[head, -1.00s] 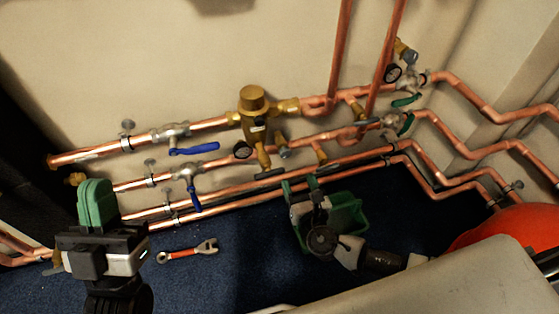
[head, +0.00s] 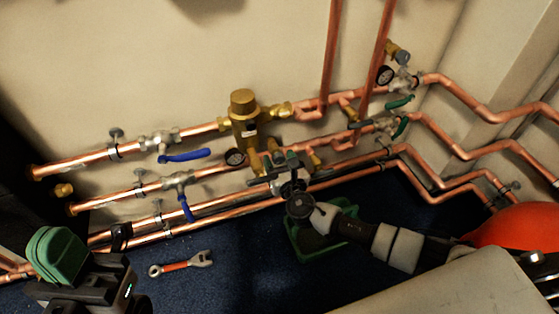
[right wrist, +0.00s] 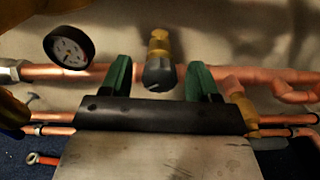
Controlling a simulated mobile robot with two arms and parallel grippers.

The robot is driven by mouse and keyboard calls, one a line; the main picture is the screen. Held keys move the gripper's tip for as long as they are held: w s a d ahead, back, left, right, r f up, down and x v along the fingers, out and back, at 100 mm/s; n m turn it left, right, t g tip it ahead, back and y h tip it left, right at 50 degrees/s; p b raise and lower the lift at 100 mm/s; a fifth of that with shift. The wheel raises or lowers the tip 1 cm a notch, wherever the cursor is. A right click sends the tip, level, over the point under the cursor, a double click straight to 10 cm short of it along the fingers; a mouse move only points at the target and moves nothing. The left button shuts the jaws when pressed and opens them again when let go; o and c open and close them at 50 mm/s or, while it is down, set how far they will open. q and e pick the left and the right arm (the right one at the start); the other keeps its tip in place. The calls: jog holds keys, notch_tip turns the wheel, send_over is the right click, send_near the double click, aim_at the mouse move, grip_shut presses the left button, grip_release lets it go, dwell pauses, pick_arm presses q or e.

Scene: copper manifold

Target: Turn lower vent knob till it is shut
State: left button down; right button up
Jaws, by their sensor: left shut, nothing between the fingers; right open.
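My right gripper (right wrist: 160,82) is open, with one green finger on each side of the knob. A gap shows between the knob and each finger. In the head view my right gripper (head: 277,168) is in front of the brass manifold body (head: 245,115) and hides the knob there. My left gripper (head: 58,256) is shut and empty at the lower left, away from the pipes' valves.
A pressure gauge (right wrist: 69,47) is left of the knob. Blue lever valves (head: 185,155) sit on the pipes to the left. Another vent with a gauge (head: 385,75) is at the upper right. A wrench (head: 182,263) and a green bin (head: 300,235) are on the blue floor.

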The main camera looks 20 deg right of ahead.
jog(key=c, duration=0.9)
